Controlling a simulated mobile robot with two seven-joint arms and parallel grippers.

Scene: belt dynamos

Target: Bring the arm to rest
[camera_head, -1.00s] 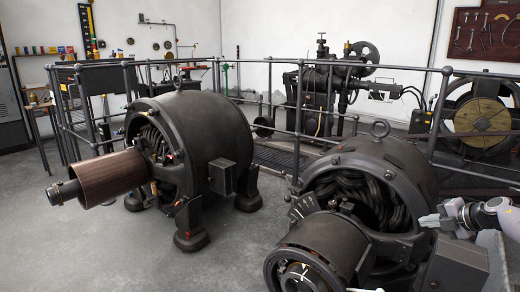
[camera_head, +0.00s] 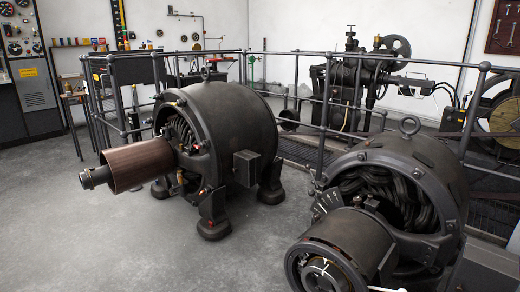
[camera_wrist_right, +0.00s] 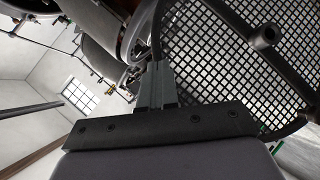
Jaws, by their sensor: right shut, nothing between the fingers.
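My right gripper (camera_wrist_right: 156,78) shows in the right wrist view, with its two grey fingers together and nothing between them. A black perforated mesh guard (camera_wrist_right: 235,60) fills the view behind and to the right of the fingers. I cannot tell whether the fingers touch it. Neither gripper shows in the head view now, and my left gripper is in no view.
A large dark dynamo (camera_head: 235,125) with a brown pulley (camera_head: 138,167) stands at centre-left. A second dynamo (camera_head: 430,165) stands close at the right. Metal railings (camera_head: 322,115) run behind both. The grey floor (camera_head: 90,240) at the front left is clear.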

